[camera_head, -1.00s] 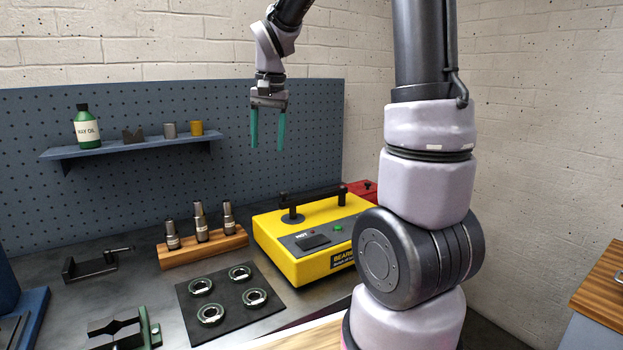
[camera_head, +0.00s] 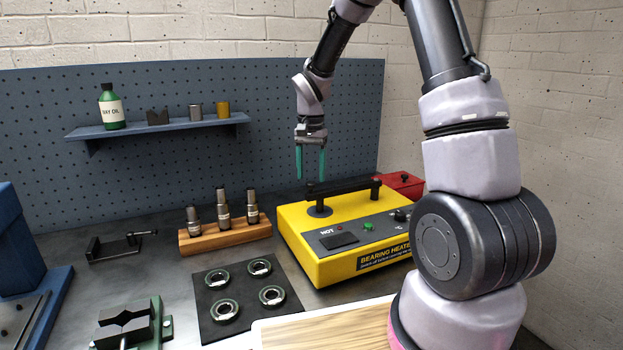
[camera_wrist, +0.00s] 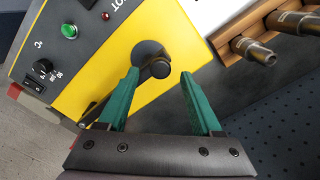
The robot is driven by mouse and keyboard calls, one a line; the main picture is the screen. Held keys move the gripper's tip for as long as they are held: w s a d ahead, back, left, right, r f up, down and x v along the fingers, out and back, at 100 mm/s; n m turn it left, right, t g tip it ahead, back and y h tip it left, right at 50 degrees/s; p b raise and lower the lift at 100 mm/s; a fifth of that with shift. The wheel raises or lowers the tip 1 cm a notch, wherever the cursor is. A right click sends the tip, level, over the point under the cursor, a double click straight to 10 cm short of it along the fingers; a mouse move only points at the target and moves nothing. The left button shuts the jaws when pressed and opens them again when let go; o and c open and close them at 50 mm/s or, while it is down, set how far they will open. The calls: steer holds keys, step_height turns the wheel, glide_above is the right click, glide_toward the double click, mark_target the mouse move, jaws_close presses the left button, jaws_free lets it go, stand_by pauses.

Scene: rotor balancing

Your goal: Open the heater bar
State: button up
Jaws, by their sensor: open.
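The bearing heater (camera_head: 320,262) is a yellow box with a grey control panel, standing on the bench. The black heater bar (camera_head: 345,187) lies across its top between two black posts, and looks closed. In the wrist view the bar's rounded end (camera_wrist: 160,69) shows above a round black base, between the fingertips in the picture. The rest of the bar runs behind the left finger. My gripper (camera_head: 311,177), with green fingers, is open and empty, pointing down just above the bar's left end. Contact with the bar cannot be told.
A wooden block with several metal posts (camera_head: 226,231) stands left of the heater. A dark mat (camera_head: 245,290) with several rings lies in front. A red box (camera_head: 410,189) is behind right. A shelf (camera_head: 150,130) hangs on the pegboard.

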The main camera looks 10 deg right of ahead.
steer(key=shift+f, duration=1.1)
jaws_close()
stand_by(0.7)
